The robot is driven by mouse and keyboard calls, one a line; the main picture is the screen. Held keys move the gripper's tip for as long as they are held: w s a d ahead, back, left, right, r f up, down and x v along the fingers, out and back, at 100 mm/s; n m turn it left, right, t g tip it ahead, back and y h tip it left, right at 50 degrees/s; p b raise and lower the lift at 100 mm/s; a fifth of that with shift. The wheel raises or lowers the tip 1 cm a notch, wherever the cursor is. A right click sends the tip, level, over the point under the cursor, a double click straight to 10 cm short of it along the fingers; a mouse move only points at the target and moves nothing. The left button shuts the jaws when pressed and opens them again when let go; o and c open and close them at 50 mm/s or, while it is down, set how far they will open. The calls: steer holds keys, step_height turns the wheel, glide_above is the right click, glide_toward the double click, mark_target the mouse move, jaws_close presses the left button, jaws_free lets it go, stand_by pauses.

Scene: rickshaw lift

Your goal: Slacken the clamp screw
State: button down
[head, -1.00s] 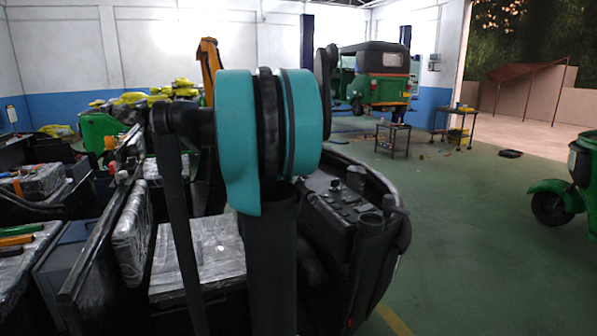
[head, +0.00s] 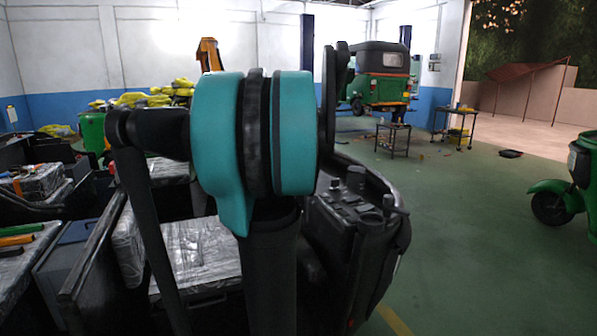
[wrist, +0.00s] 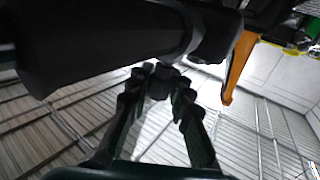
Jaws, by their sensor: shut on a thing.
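In the wrist view my gripper (wrist: 160,85) is shut on a small dark knob-like part between its fingertips, which I take to be the clamp screw (wrist: 159,88). The part sits just under a thick dark cylinder (wrist: 90,45) that crosses the top left of the view. Where the knob meets the cylinder is too dark to make out. In the head view my gripper and the screw are hidden; my own teal-jointed arm fills the middle.
An orange post (wrist: 238,65) stands right of my fingers in the wrist view. In the head view, wrapped boxes (head: 200,255) and a black console (head: 350,210) crowd around my arm. A green rickshaw (head: 378,75) stands at the back.

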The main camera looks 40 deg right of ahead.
steer(key=c, duration=1.3)
jaws_free()
steer(key=shift+c, duration=0.2)
steer(key=v, duration=1.2)
